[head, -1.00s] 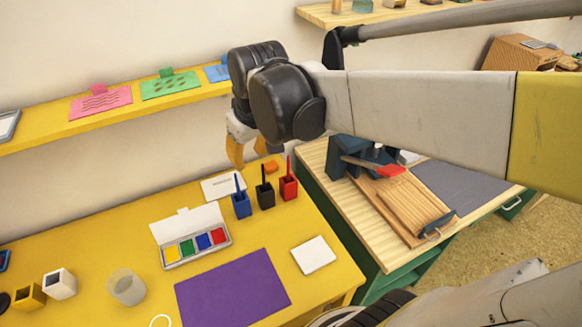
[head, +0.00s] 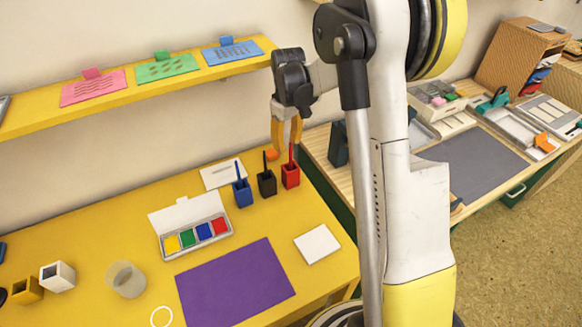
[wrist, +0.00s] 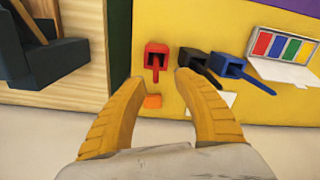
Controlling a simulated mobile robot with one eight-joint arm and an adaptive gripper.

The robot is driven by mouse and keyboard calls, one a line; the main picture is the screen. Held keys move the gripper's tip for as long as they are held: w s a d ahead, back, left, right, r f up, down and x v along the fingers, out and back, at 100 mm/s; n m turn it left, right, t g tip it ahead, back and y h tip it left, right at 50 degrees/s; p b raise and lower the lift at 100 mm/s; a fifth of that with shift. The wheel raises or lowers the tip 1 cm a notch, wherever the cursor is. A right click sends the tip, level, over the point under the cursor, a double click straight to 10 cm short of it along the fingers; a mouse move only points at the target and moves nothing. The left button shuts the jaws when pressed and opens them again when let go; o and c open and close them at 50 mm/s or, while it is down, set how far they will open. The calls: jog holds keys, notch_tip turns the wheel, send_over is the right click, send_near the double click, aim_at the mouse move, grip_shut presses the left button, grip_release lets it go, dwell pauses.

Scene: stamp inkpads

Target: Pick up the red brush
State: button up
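The red brush (head: 291,153) stands upright in a red square holder (head: 290,178) near the right edge of the yellow table. In the wrist view the brush (wrist: 156,70) points towards me from its holder (wrist: 156,50). My gripper (head: 287,146) is above and behind the holder in the head view. In the wrist view my gripper (wrist: 160,78) is open and empty, its yellow fingertips either side of the brush's line. They appear apart from the brush, though depth is hard to tell.
A black brush holder (head: 267,183) and a blue one (head: 242,194) stand close to the left. A small orange object (head: 272,154) lies behind. A paint box (head: 195,240), purple mat (head: 235,283) and white pad (head: 317,244) lie nearer.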

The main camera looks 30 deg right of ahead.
aim_at(290, 156)
jog(key=f+b, duration=0.1)
jog(key=f, duration=0.1)
jog(key=f+b, duration=0.1)
jog(key=f, duration=0.1)
jog(key=f+b, duration=0.1)
jog(key=f, duration=0.1)
jog(key=shift+s+d+f, duration=0.25)
jog(key=shift+s+d, duration=0.05)
jog(key=shift+s, duration=0.1)
jog(key=shift+r, duration=0.1)
grip_shut()
